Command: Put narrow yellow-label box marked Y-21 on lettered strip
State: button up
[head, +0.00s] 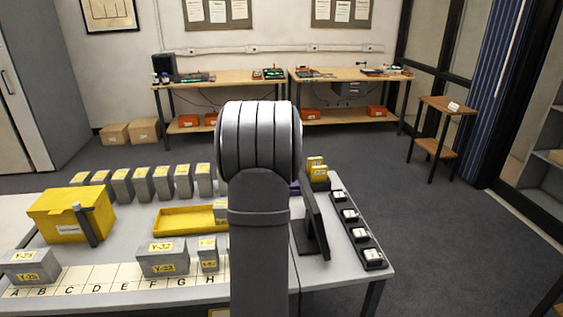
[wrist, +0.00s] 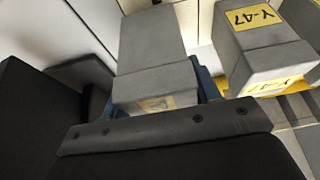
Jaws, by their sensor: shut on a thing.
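In the wrist view my gripper (wrist: 158,92) is shut on a grey box (wrist: 150,45) with a yellow label at its near lower end. The label is shaded and I cannot read it. In the head view my arm hides the gripper and the held box. The lettered strip (head: 92,276) runs along the table's front edge, with letters A to H visible.
A box marked Y-47 (wrist: 255,45) stands right of the held box. A yellow tray (head: 185,218), partly hidden by my arm, lies mid-table. A yellow bin (head: 62,205) stands left, several grey boxes (head: 142,186) behind. A dark upright panel (head: 314,222) stands right. The strip between B and E is clear.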

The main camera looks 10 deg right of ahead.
jog(key=w+d+r+n, duration=0.1)
jog(key=w+d+r, duration=0.15)
jog(key=r, duration=0.45)
jog(key=w+d+r, duration=0.2)
jog(key=w+r, duration=0.2)
jog(key=r, duration=0.4)
jog(key=s+d+r+n+y, duration=0.1)
jog(key=s+d+r+n, duration=0.1)
jog(key=d+r, duration=0.85)
jog(key=s+d+f+n+g+y, duration=0.3)
jog(key=s+d+f+n, duration=0.7)
jog(key=s+d+f, duration=0.5)
send_over(339, 259)
notch_tip(339, 259, down, 7)
jog(key=shift+f, duration=2.15)
